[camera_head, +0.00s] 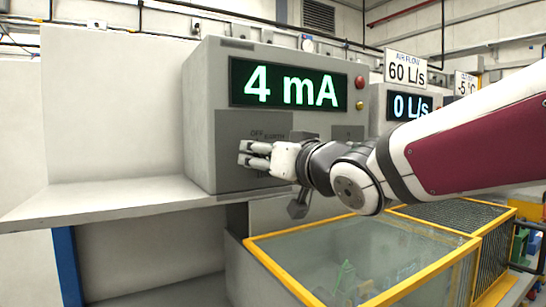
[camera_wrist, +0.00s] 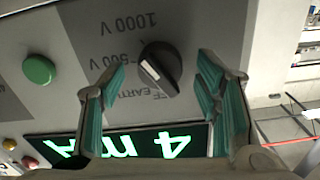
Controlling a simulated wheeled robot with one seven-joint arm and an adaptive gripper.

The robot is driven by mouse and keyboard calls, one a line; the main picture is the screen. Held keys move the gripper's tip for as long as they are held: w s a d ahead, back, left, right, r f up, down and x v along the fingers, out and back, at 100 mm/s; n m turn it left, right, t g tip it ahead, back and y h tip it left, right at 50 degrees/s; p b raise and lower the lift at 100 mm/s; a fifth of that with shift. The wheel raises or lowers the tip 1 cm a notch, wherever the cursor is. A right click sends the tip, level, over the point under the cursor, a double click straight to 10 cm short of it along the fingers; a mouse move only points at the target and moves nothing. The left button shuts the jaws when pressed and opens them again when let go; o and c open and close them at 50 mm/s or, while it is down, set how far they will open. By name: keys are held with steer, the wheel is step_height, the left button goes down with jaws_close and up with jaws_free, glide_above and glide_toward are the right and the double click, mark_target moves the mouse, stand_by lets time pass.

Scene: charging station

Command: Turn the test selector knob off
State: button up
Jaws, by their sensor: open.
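The test selector knob (camera_wrist: 160,68) is black and round with a raised grip and a white mark. It sits on a grey panel with OFF, EARTH, 500 V and 1000 V labels, upside down in the wrist view. The white mark faces left, toward the 500 V and EARTH side; I cannot tell exactly which label it meets. My gripper (camera_wrist: 162,80) is open, one finger on each side of the knob in the picture. I see no contact. In the head view my gripper (camera_head: 256,155) is at the panel front and hides the knob.
The test box (camera_head: 200,130) stands on a grey shelf (camera_head: 110,200), its display (camera_head: 290,84) reading 4 mA. A green button (camera_wrist: 39,69) is left of the knob in the wrist view. A yellow-framed glass case (camera_head: 350,255) is below my arm.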

steer(key=c, duration=1.1)
steer(key=shift+c, duration=0.2)
